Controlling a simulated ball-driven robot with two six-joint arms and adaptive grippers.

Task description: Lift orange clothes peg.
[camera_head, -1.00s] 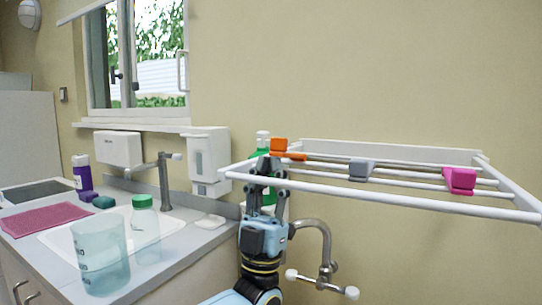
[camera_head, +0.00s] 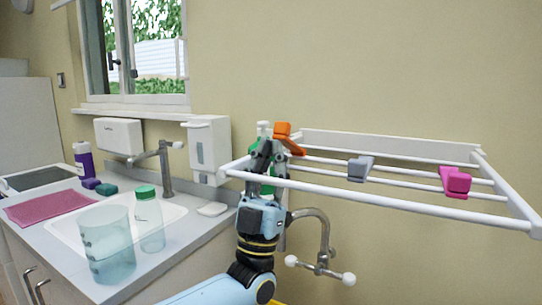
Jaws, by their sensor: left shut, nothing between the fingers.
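The orange clothes peg (camera_head: 284,133) sits at the left end of the white wall drying rack (camera_head: 400,201), on a rear rail. It looks tilted. My left gripper (camera_head: 271,150) is at the rack's left end, just below and left of the peg in the picture. Its fingers point up and are shut with nothing between them. I cannot tell whether they touch the peg. My right gripper is out of view.
A grey peg (camera_head: 359,169) and a pink peg (camera_head: 455,182) sit further right on the rack. A green-and-white bottle (camera_head: 263,130) is partly hidden behind my gripper. Taps (camera_head: 322,262) project below the rack. The sink counter (camera_head: 150,285) holds a jug (camera_head: 107,245) and a bottle (camera_head: 149,222).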

